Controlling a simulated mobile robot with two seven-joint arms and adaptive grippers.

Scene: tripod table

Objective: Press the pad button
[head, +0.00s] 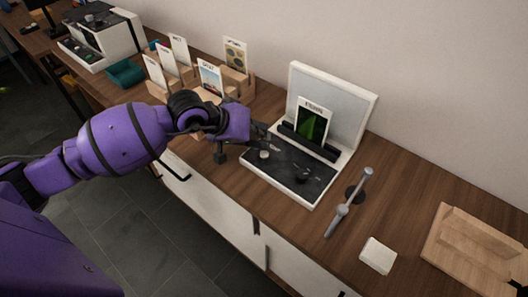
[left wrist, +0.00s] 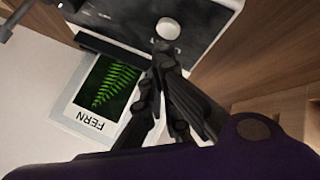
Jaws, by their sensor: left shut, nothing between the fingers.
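A white open-lidded case (head: 357,92) stands on the wooden table with a dark panel (head: 275,175) in its base. A small round white button (head: 264,155) sits on the panel's left part; it also shows in the left wrist view (left wrist: 168,28). I cannot tell if this is the pad button. A separate white square block (head: 378,256) lies at the table's front right. My left gripper (head: 260,132) is shut and empty over the panel's left end. In the left wrist view its fingertips (left wrist: 163,50) appear just short of the round button; the gap cannot be judged.
A fern card (head: 312,122) stands in the case behind the panel. A grey rod stand (head: 348,203) and a wooden tray (head: 485,250) are to the right. Card holders (head: 236,84) stand behind my left arm.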

